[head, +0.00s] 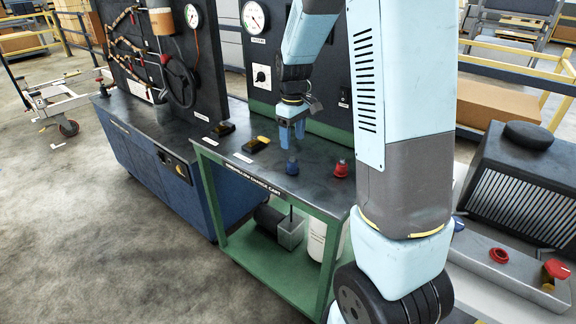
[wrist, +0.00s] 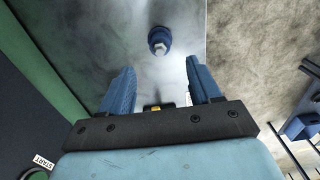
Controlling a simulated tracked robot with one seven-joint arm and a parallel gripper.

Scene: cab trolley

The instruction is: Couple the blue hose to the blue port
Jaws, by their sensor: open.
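A blue hose coupling (head: 292,166) stands upright on the dark top of the green cart. In the wrist view the blue coupling (wrist: 159,45) shows beyond the fingertips, roughly midway between them, with a pale metal tip. My gripper (head: 292,138) points down above the coupling, open and empty, with a gap between them. Its two blue fingers spread wide in the wrist view (wrist: 163,76). A blue fitting (head: 458,223), perhaps the blue port, shows at the right beside my arm, which partly hides it. No hose is clearly visible on the coupling.
A red coupling (head: 341,169) stands right of the blue one on the cart top (head: 312,184). Dark blocks with yellow (head: 256,144) lie to the left. A gauge panel (head: 262,75) rises behind. A red fitting (head: 499,255) sits on the grey unit at right.

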